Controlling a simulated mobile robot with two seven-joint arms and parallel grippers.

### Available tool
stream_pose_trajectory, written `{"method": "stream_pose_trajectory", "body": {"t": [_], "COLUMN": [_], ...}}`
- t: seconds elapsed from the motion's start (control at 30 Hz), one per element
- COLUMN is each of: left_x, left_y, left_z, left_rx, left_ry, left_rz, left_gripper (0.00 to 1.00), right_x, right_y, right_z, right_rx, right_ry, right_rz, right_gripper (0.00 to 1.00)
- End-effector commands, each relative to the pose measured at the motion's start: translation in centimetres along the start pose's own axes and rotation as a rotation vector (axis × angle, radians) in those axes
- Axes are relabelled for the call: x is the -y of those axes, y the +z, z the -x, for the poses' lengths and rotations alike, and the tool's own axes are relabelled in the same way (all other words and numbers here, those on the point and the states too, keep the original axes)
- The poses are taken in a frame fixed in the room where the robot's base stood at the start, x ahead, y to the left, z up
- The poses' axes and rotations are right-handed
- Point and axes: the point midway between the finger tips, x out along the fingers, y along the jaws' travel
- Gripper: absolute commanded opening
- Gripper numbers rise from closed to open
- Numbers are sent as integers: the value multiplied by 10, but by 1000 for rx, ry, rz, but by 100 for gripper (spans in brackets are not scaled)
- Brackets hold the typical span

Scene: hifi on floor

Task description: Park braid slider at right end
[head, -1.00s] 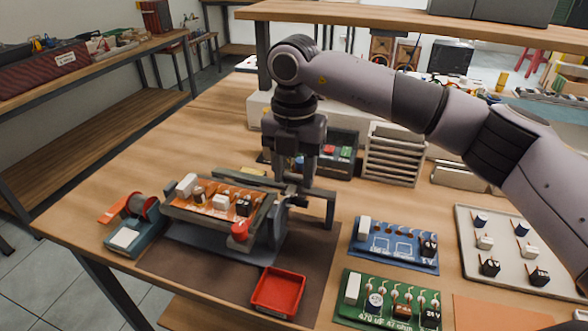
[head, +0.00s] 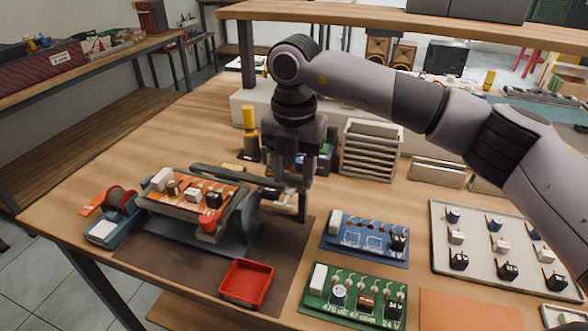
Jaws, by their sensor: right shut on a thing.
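A dark rail (head: 225,175) runs behind the tilted board holder (head: 185,218), with an upright post (head: 303,207) at its right end. My right gripper (head: 291,184) points straight down over the rail, close to that post. It is shut on the braid slider (head: 286,194), a small pale and dark piece mostly hidden by the fingers and the rail. I cannot tell whether the slider touches the post. An orange circuit board (head: 195,190) with several parts sits in the holder. My left gripper is out of view.
A red tray (head: 246,283) stands in front on the brown mat (head: 160,258). Blue (head: 365,238) and green (head: 352,296) boards lie right of the mat. A yellow-topped tool (head: 250,130) and slotted rack (head: 370,150) stand behind.

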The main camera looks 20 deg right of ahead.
Motion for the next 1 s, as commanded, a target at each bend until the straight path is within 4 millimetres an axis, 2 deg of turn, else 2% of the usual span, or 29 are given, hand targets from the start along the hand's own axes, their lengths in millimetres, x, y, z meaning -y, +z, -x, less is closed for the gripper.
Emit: {"method": "stream_pose_trajectory", "body": {"t": [0.17, 0.2, 0.23, 0.27, 0.6, 1.0], "left_x": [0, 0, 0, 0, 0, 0], "left_y": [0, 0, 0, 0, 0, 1], "left_z": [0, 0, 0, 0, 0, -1], "left_rx": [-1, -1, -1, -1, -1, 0], "left_ry": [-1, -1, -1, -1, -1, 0], "left_rz": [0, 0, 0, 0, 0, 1], "left_gripper": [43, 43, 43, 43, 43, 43], "right_x": [3, 3, 3, 3, 2, 2], "right_y": [1, 1, 1, 1, 1, 1], "right_z": [0, 0, 0, 0, 4, 63], "right_rx": [-1, -1, -1, -1, 0, 1], "right_ry": [-12, -12, -11, -11, -6, -6], "right_rz": [-2, -2, -2, -2, -1, -3], "right_gripper": [0, 59, 69, 72, 72, 72]}}
